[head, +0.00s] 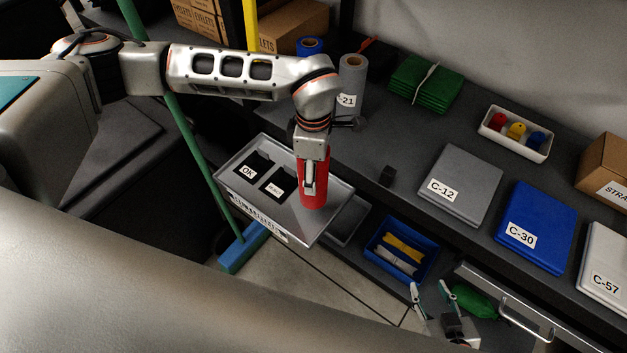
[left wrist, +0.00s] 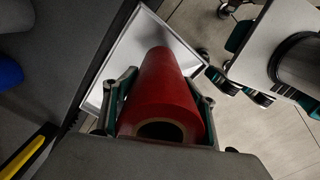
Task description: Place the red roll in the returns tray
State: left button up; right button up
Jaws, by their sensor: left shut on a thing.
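The red roll (head: 319,185) is upright in my left gripper (head: 310,187), which is shut on it. In the left wrist view the roll (left wrist: 163,90) sits between both fingers (left wrist: 165,92), its hollow end towards the camera. The returns tray (head: 262,205) is a grey metal tray with a label along its front wall, partly unreadable. The roll is over the tray's right part; I cannot tell whether its lower end touches the floor of it. The tray also shows behind the roll in the left wrist view (left wrist: 143,45). My right gripper (head: 430,290) is open and empty at the bottom.
Two black cards, one marked OK (head: 250,167), lie in the tray's left part. A grey roll (head: 351,84) stands on the dark bench behind. A blue bin (head: 402,250) and an open drawer (head: 505,312) lie below the bench edge. A green pole (head: 195,150) passes left of the tray.

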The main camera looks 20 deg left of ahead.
pick_arm(q)
jog(key=shift+f, duration=2)
jog(key=shift+f, duration=0.1)
jog(key=o, duration=1.6)
notch_tip(320, 180, up, 12)
jog(key=shift+r, duration=0.1)
